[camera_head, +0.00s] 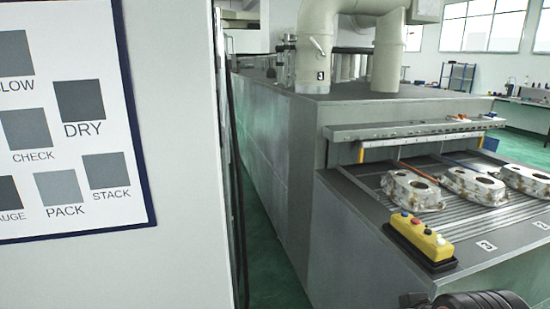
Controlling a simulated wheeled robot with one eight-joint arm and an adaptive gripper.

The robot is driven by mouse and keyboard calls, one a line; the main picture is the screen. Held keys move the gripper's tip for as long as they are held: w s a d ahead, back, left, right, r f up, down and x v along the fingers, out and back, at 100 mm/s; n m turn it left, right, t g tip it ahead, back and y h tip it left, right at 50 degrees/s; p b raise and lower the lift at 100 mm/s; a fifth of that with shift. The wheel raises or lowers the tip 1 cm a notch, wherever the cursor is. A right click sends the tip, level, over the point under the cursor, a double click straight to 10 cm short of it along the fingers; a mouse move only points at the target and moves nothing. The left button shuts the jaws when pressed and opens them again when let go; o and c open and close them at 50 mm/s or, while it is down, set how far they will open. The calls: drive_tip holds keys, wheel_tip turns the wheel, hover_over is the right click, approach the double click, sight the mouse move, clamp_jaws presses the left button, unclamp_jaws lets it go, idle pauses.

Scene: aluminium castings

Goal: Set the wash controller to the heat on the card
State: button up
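A white card or board (70,190) with a dark blue edge hangs on the white panel at the left, cut off by the left picture edge. It shows grey squares with words: one ending in "LOW", "DRY", "CHECK", one ending in "AUGE", "PACK" and "STACK". No heat value is readable on it. A yellow box with red and dark buttons (420,238) sits on the near edge of the grey machine; I cannot tell whether it is the wash controller. A dark part, probably of my arm, shows at the bottom right. My gripper's fingertips are not in view.
The long grey machine (270,150) fills the middle, with cream pipes (318,45) on top. Several silvery castings (412,188) lie on its ribbed bed (372,182). Green floor (275,283) shows between the white panel (180,170) and the machine.

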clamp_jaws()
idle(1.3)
